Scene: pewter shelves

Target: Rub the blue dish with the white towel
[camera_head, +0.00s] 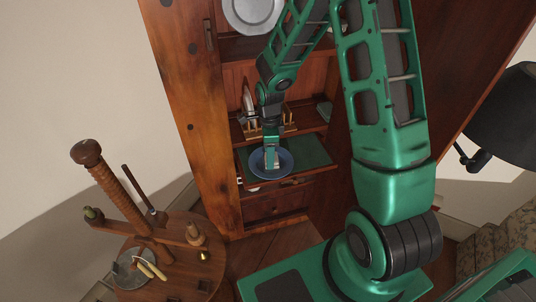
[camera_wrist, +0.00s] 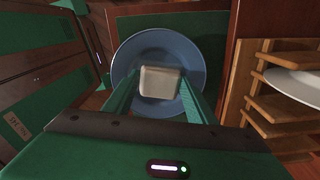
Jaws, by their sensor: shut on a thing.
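The blue dish (camera_head: 285,164) lies on the green surface of a shelf in the wooden cabinet. It also shows in the wrist view (camera_wrist: 127,65), below and around my gripper. My gripper (camera_head: 271,168) points down over the dish. In the wrist view my gripper (camera_wrist: 160,88) is shut on the white towel (camera_wrist: 160,82), a small pale block between the fingertips. The towel is over the middle of the dish; I cannot tell whether it touches.
A wooden rack (camera_wrist: 258,85) with a white plate (camera_wrist: 298,84) stands beside the dish. A pewter plate (camera_head: 252,12) is on the upper shelf. The cabinet's side wall (camera_head: 190,110) is close. A round wooden stand (camera_head: 160,255) and a dark lamp (camera_head: 505,115) flank the cabinet.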

